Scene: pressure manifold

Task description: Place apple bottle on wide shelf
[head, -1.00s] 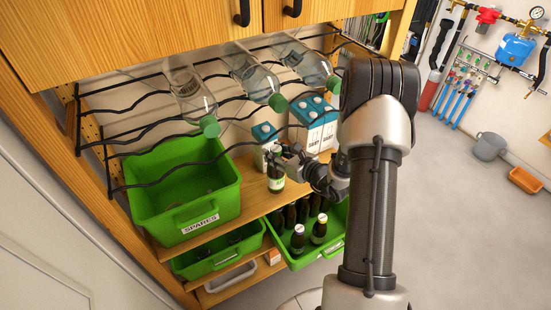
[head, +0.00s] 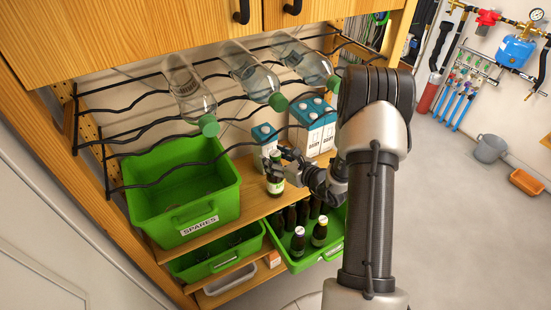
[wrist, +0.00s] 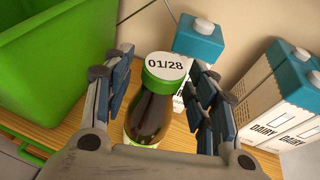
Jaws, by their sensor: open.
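The dark bottle with a green label (head: 275,187) is at the front of the wooden shelf, right of the large green bin, and appears upright on the board. In the wrist view the bottle (wrist: 150,115) has a green-rimmed white cap marked "01/28". My gripper (head: 283,168) is open at the bottle. In the wrist view my gripper's fingers (wrist: 160,95) stand on both sides of it, with a clear gap on the left side. The wide shelf (head: 258,205) shows as a wooden board under the bin and cartons.
A green SPARES bin (head: 207,222) stands left; DAIRY cartons (head: 313,130) stand behind and right. A pulled-out green crate (head: 335,250) with several dark bottles is below. A wire rack (head: 130,110) holding clear bottles (head: 190,90) hangs above.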

